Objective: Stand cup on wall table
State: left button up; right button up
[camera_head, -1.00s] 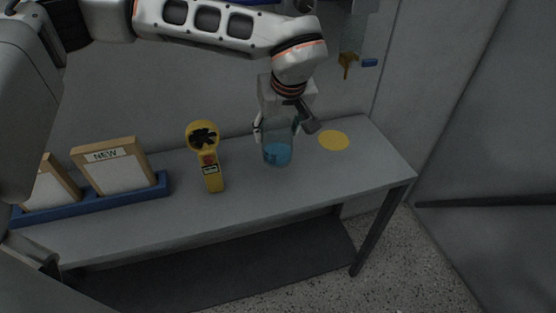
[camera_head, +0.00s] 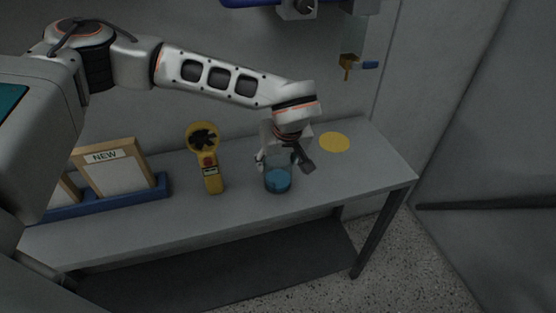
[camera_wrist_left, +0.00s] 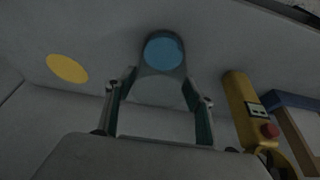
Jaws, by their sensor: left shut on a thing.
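The cup (camera_head: 278,180) is clear with blue at its bottom. It is upright at the wall table (camera_head: 240,205), left of and in front of a yellow round spot (camera_head: 334,142). My left gripper (camera_head: 280,163) is shut around the cup's upper part from above and behind. The left wrist view shows the cup (camera_wrist_left: 163,62) between the two fingers (camera_wrist_left: 158,105), with the yellow spot (camera_wrist_left: 67,68) to the left. I cannot tell whether the cup's base touches the table. My right gripper does not show.
A blue rack (camera_head: 90,205) with wood-framed boards (camera_head: 112,170) is farther left. A wall fitting with a brown tap (camera_head: 347,66) hangs above the table's back right.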

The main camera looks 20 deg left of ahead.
pick_arm(q)
jog(key=shift+f, duration=0.1)
jog(key=o, duration=1.1)
jog(key=shift+d+r, duration=0.1)
jog(key=shift+r, duration=0.35)
jog(key=v, duration=1.1)
jog(key=shift+s+r, duration=0.1)
jog(key=shift+r, duration=0.05)
jog(key=shift+s, duration=0.1)
